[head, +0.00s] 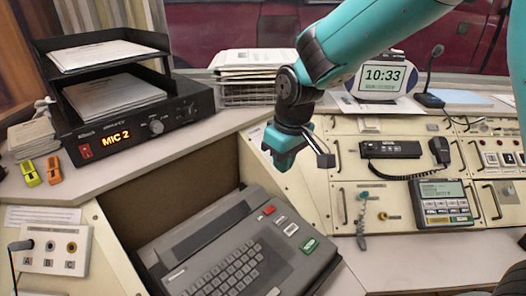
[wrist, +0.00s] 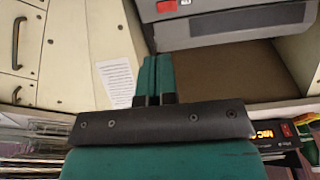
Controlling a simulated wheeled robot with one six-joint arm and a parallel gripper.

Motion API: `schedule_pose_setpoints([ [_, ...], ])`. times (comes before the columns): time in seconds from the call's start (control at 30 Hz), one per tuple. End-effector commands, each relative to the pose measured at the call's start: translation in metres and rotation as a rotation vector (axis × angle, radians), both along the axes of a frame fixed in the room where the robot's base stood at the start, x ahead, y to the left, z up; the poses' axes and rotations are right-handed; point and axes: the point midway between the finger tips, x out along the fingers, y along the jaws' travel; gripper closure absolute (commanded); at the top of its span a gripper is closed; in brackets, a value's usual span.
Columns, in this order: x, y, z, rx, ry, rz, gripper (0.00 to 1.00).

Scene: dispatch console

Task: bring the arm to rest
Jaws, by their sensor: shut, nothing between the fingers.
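My arm is teal with dark joints and reaches in from the upper right in the head view. My gripper (head: 284,160) hangs in the air in front of the console, above and behind the grey keyboard unit (head: 225,250). In the wrist view my gripper's fingers (wrist: 154,75) are together with nothing between them. The keyboard unit's edge (wrist: 230,25) shows at the top of the wrist view, apart from the fingers.
A black tray rack (head: 105,75) and a radio unit reading MIC 2 (head: 140,125) stand at left. Wire-racked papers (head: 255,75), a clock (head: 382,78), a desk microphone (head: 430,80) and a handset (head: 440,150) stand behind and right. A switch box (head: 52,248) is at lower left.

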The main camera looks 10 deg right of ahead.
Motion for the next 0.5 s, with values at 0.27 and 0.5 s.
schedule_pose_setpoints([
  [0.27, -0.064, 0.003, 0.042, 0.094, 0.024, 0.019, 1.0],
  [0.5, -0.179, 0.005, 0.077, 0.229, 0.082, 0.068, 1.0],
])
